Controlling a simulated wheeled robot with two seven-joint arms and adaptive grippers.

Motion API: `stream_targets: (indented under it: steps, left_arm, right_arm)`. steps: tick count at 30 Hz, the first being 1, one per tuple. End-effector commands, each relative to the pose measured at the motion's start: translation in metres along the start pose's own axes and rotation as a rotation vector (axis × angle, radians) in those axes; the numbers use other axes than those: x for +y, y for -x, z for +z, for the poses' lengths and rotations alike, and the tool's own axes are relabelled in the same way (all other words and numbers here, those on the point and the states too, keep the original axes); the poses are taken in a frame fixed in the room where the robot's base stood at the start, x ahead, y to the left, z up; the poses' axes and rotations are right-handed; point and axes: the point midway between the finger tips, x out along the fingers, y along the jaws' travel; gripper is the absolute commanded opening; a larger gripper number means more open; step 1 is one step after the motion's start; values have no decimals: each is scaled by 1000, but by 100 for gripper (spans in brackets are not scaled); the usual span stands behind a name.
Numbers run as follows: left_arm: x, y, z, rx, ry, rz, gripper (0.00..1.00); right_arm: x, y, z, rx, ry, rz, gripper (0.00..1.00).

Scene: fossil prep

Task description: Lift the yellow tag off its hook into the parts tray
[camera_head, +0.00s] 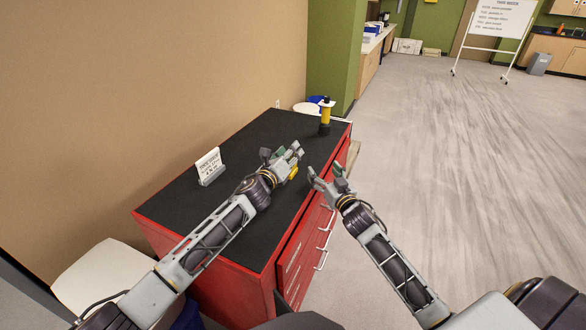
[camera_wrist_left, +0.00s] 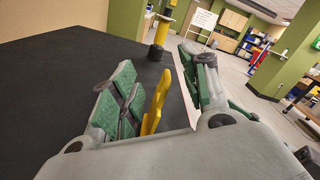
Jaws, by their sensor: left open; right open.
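A yellow piece, likely the yellow tag (camera_wrist_left: 155,105), stands upright between the spread fingers of my left gripper (camera_wrist_left: 158,64) in the left wrist view. In the head view, the yellow tag (camera_head: 293,173) shows beside my left gripper (camera_head: 284,155), above the black top of the red cabinet. The left gripper is open; contact with the tag cannot be told. The hook cannot be made out. My right gripper (camera_head: 325,172) is open and empty, off the cabinet's front edge. No parts tray can be clearly identified.
The red drawer cabinet (camera_head: 240,255) has a black top. A yellow post with black ends and a pale disc (camera_head: 325,115) stands at its far end, also in the left wrist view (camera_wrist_left: 162,32). A white sign (camera_head: 209,166) stands near the wall.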

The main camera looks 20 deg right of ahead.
Motion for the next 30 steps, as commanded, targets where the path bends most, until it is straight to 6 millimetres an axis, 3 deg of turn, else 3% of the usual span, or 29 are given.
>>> stream_targets:
  steps: [18, 28, 30]
  left_arm:
    - [0, -3, 0, 0, 0, 0, 44]
    - [0, -3, 0, 1, 0, 0, 2]
    - [0, -3, 0, 1, 0, 0, 0]
  right_arm:
    - [0, 0, 0, 0, 0, 0, 73]
    - [0, 0, 0, 0, 0, 0, 73]
    - [0, 0, 0, 0, 0, 0, 73]
